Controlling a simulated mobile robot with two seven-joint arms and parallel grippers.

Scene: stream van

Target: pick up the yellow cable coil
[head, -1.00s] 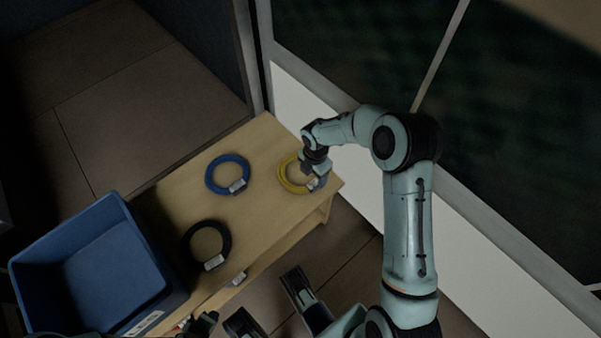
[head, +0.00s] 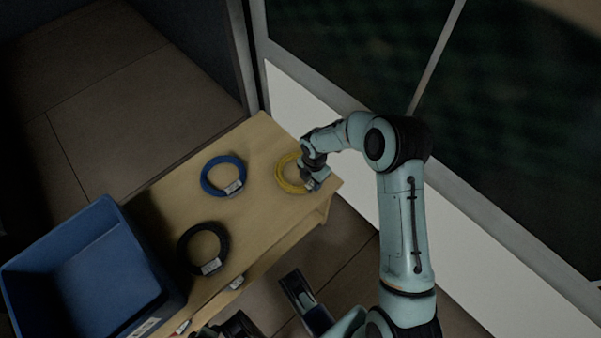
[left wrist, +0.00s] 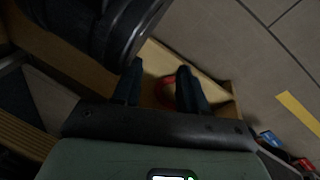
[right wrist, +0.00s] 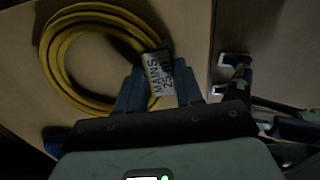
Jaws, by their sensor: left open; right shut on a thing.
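The yellow cable coil (head: 281,172) lies at the right end of the wooden table, and my right arm partly covers it. In the right wrist view the coil (right wrist: 58,62) shows as a ring with a white printed label (right wrist: 159,73). My right gripper (head: 314,182) is at the coil's right side. In the right wrist view its fingers (right wrist: 159,88) are shut on the coil at the label, one on each side. My left gripper (left wrist: 160,75) is open and empty, with a red ring showing beyond its fingers.
A blue cable coil (head: 204,178) and a black cable coil (head: 181,248) lie on the table (head: 258,222), left of the yellow one. A blue crate (head: 141,252) stands at the table's left end. A white wall panel (head: 352,196) runs close behind my right arm.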

